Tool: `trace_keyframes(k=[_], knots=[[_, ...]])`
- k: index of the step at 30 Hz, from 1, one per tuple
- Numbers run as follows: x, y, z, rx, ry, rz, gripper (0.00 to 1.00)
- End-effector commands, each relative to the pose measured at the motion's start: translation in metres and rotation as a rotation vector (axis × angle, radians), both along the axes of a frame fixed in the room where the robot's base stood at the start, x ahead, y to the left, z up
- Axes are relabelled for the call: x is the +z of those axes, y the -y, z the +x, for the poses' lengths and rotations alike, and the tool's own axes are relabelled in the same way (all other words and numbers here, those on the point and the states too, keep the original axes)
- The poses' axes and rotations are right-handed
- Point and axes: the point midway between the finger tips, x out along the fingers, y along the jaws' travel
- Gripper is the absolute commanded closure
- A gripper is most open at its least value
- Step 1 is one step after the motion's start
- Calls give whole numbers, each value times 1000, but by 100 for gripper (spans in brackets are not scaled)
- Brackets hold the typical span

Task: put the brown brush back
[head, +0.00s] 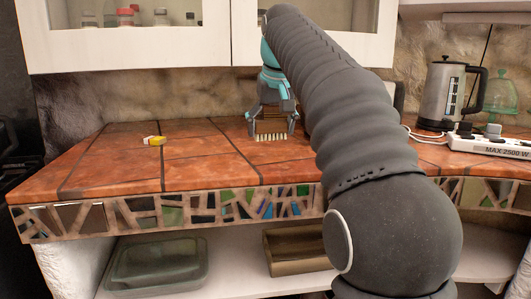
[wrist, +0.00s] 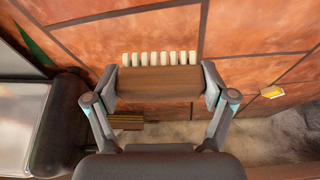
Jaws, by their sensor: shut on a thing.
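The brown brush (head: 270,127) has a wooden body and a row of pale bristles pointing down. My gripper (head: 271,122) is shut on it, with one finger at each end of the body. In the wrist view the brush (wrist: 158,82) lies level between the two fingertips (wrist: 158,86), bristles along its far edge. The bristles are at or just above the tiled counter (head: 205,150); I cannot tell if they touch. In the wrist view a small brown slatted thing (wrist: 127,122) is beside my left finger, partly hidden.
A small yellow and white item (head: 154,140) lies on the counter to the left. A kettle (head: 440,95), a green glass cover (head: 499,95) and a power strip (head: 488,146) stand at right. A glass dish (head: 160,264) and wooden tray (head: 296,252) are on the shelf below.

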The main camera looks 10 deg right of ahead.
Motion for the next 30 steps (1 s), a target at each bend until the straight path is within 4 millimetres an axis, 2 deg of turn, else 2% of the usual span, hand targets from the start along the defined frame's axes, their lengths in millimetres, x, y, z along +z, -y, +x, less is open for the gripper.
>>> trace_keyframes(k=[2,6,15,27,28,30], knots=[[-5,-8,1,1,0,0,55],[-11,-12,2,-3,0,-1,55],[-47,-11,2,-4,0,-1,55],[-50,-11,2,-4,1,-1,55],[-51,-11,2,-4,0,-1,15],[-50,-11,2,-4,1,-1,0]])
